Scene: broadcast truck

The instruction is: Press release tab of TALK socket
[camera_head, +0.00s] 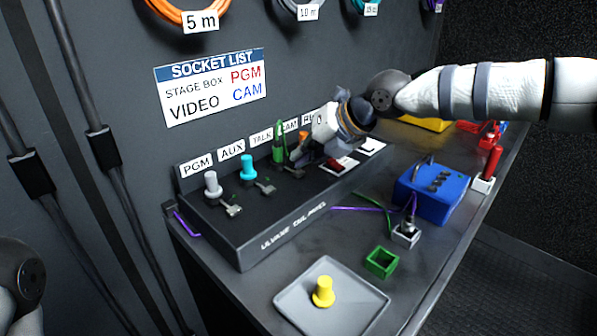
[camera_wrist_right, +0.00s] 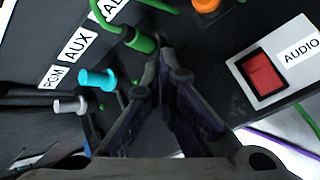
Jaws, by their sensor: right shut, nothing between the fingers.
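The ULVANE-style control panel (camera_head: 285,223) has sockets labelled PGM, AUX, TALK and CAM, with another label partly hidden. The green plug (camera_head: 278,148) stands upright in the TALK socket, below the TALK label (camera_head: 262,136); it also shows in the wrist view (camera_wrist_right: 140,40). The release tab of the TALK socket (camera_head: 295,172) shows in front of it in the head view; my fingers hide it in the wrist view. My right gripper (camera_head: 301,155) is shut and empty, pointing down beside the green plug. Its fingertips (camera_wrist_right: 158,68) appear close to the plug's base; contact cannot be told.
A cyan plug (camera_head: 247,167), a grey plug (camera_head: 212,184) and an orange plug (camera_wrist_right: 206,6) stand in neighbouring sockets. A red AUDIO switch (camera_wrist_right: 262,77) lies right of my fingers. A grey tray (camera_head: 290,298) with a yellow part, a green holder (camera_head: 382,262) and a blue box (camera_head: 432,190) stand in front.

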